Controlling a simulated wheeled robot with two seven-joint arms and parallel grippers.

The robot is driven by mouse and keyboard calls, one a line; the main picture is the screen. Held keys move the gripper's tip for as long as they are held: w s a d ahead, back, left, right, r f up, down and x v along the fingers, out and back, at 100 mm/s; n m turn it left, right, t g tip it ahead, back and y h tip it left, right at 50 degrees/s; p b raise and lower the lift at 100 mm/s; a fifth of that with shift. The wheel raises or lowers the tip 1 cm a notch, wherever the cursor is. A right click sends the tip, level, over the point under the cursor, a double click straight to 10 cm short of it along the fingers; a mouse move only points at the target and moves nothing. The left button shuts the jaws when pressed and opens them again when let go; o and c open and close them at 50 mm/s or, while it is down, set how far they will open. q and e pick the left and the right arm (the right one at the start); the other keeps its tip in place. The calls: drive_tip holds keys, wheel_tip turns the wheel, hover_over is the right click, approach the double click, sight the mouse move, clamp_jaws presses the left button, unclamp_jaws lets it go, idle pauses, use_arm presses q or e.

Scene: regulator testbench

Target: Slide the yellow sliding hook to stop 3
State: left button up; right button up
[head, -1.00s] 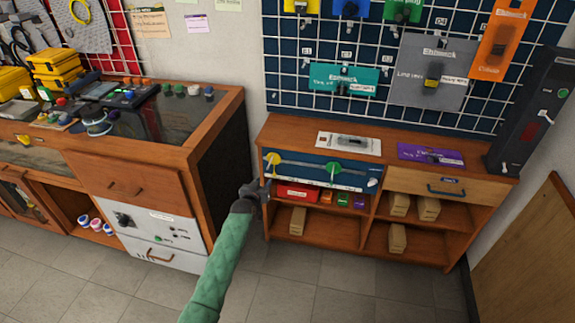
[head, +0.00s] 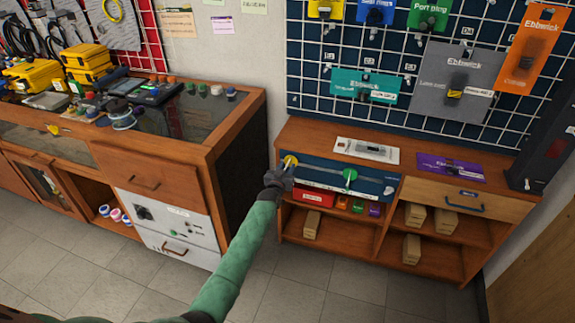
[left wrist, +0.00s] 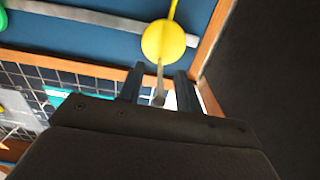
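The yellow sliding hook (head: 290,160) is at the left end of a grey rail on a blue panel (head: 316,185) at the front of the wooden bench. In the left wrist view its round yellow knob (left wrist: 164,41) is just beyond the fingertips. A thin stem reaches between the fingers. My left gripper (head: 279,178) is at the hook, and in the left wrist view its two fingers (left wrist: 158,84) are apart, one on each side of the stem. I cannot tell whether they touch it. Stop numbers are not readable. My right gripper is out of view.
A green hook (head: 350,174) is farther right on the same rail. A red box (head: 313,196) and small coloured items sit on the shelf below. A wooden cabinet (head: 225,165) stands left of the bench. The tiled floor in front is clear.

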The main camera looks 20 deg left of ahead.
use_arm(q)
drive_tip(key=shift+w, duration=1.05)
clamp_jaws()
drive_tip(key=shift+d, duration=0.1)
